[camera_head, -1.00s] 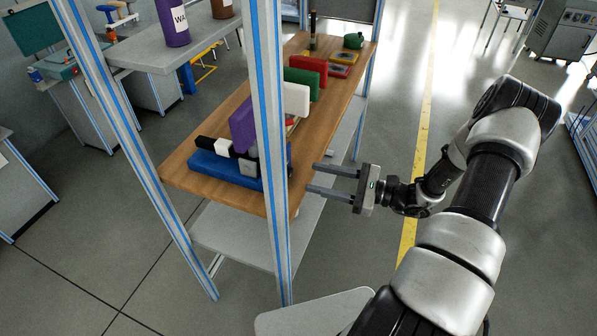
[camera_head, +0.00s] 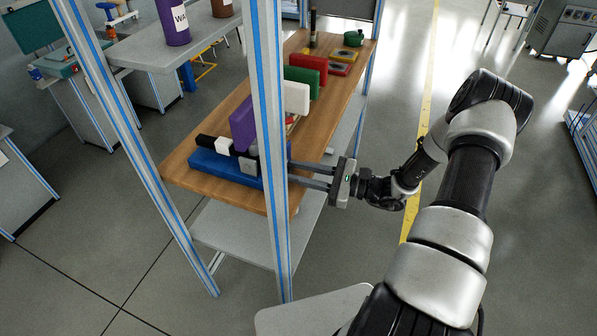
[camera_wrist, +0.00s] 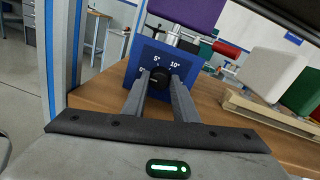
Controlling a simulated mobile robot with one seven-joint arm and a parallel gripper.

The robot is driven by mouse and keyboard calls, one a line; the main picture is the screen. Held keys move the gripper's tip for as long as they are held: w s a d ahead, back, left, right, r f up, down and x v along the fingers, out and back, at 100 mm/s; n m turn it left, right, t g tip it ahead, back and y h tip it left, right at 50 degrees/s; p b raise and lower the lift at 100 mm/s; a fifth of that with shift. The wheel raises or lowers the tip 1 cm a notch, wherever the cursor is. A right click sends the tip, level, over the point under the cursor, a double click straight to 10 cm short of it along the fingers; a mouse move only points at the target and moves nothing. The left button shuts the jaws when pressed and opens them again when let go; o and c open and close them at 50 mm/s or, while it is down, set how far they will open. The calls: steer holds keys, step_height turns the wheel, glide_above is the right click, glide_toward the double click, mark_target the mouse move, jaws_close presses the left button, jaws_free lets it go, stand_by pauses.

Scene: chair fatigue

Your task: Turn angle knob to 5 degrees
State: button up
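The black angle knob (camera_wrist: 159,84) sits on the front of a dark blue panel (camera_wrist: 140,55) in the wrist view. White 0°, 5° and 10° marks ring its upper side. I cannot tell where its pointer stands. My gripper (camera_wrist: 160,80) is open, with one finger on each side of the knob and the tips close to it. I cannot tell whether they touch it. In the head view, my gripper (camera_head: 292,171) reaches left over the table edge beside the blue device (camera_head: 222,168). The upright post hides its fingertips and the knob there.
A blue-striped post (camera_head: 271,130) stands in front of the wooden table (camera_head: 190,140). A purple block (camera_head: 243,125), a white block (camera_head: 295,97), a red block (camera_head: 310,64) and a green block (camera_head: 300,80) stand along the table.

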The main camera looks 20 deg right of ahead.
steer(key=shift+m, duration=0.3)
steer(key=m, duration=0.5)
steer(key=m+t, duration=0.1)
steer(key=m, duration=0.5)
steer(key=shift+f+p, duration=0.1)
steer(key=shift+p, duration=0.25)
steer(key=shift+m, duration=0.4)
steer(key=o, duration=1.1)
steer(key=shift+c, duration=0.2)
steer(key=shift+s+d, duration=0.1)
steer(key=b+v, duration=0.2)
steer(key=v, duration=1.5)
steer(key=shift+d+f, duration=0.2)
